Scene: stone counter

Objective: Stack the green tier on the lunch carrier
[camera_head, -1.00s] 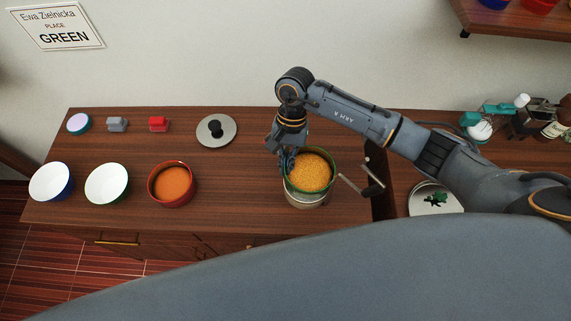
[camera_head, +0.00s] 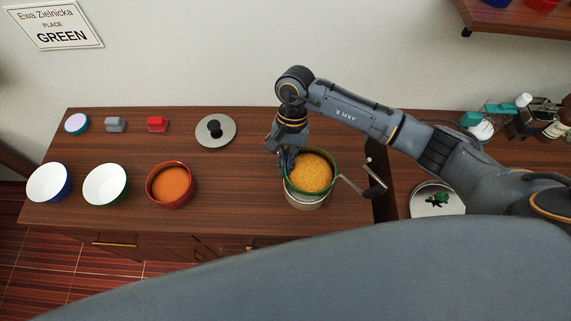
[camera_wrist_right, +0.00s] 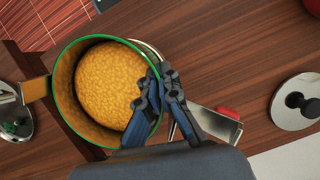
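The green-rimmed tier (camera_head: 312,172), full of yellow-orange food, is at the right part of the counter, over the pale lower part of the lunch carrier (camera_head: 305,202). I cannot tell whether it rests on that part. My right gripper (camera_head: 288,160) holds the tier at its left rim. In the right wrist view, the fingers (camera_wrist_right: 160,100) close on the tier's wall (camera_wrist_right: 62,95), one inside and one outside. The carrier's metal handle (camera_head: 372,188) sticks out on the right. The tier hides most of the carrier. My left gripper is out of view.
A red bowl of orange food (camera_head: 172,183), a green bowl (camera_head: 106,184) and a blue bowl (camera_head: 48,183) stand left. A knobbed lid (camera_head: 215,131) lies behind. A wall sign (camera_head: 58,24) reads "PLACE GREEN". A plate (camera_head: 436,200) is at right.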

